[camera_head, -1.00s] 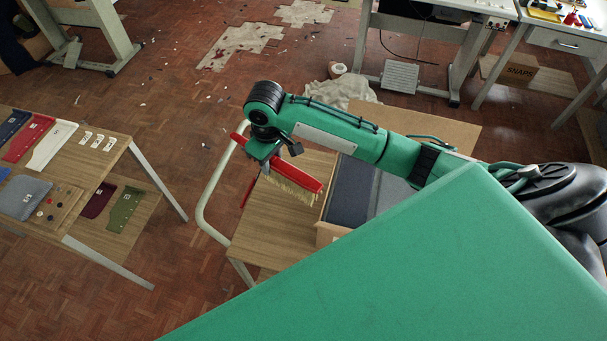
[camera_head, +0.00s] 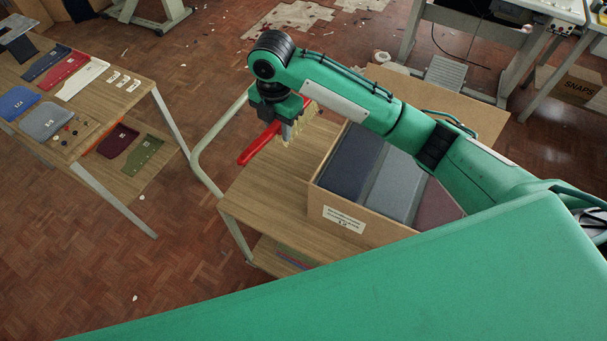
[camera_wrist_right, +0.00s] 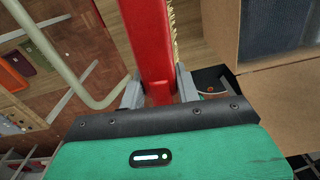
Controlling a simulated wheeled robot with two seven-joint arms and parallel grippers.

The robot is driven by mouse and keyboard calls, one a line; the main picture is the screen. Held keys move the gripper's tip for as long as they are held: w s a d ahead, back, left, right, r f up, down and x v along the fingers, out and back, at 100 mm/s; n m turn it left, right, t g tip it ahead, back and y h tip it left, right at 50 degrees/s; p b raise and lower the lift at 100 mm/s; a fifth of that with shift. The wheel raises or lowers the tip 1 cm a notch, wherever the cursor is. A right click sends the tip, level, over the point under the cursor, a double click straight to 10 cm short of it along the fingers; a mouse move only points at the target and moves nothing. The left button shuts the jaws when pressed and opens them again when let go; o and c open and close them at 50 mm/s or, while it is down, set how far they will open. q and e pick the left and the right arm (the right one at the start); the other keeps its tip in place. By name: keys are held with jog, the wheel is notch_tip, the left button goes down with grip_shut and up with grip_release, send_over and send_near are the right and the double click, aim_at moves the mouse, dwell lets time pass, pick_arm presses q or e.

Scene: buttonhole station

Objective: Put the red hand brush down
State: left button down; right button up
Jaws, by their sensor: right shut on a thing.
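The red hand brush (camera_head: 260,146) is held in my right gripper (camera_head: 287,131), over the far left part of the wooden trolley top (camera_head: 265,190). Its red handle points to the lower left and its pale bristles show to the upper right, partly behind the gripper. In the right wrist view the two fingers (camera_wrist_right: 160,92) are closed on the red brush body (camera_wrist_right: 150,40). Whether the brush touches the trolley top is hard to tell. My left gripper is out of view.
A cardboard box (camera_head: 330,205) of folded dark, grey and maroon cloth stands on the trolley's right side. A pale rail (camera_head: 203,150) bends around its left end. A table (camera_head: 150,92) with cloth pieces stands left. Bare trolley top lies in front of the brush.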

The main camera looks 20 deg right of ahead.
jog(key=shift+s+f+n, duration=0.1)
jog(key=shift+n, duration=0.3)
jog(key=shift+f, duration=0.1)
notch_tip(320, 180, down, 19)
jog(key=p, duration=0.2)
jog(key=shift+f+p, duration=0.2)
jog(key=shift+p, duration=0.1)
jog(key=shift+f, duration=0.2)
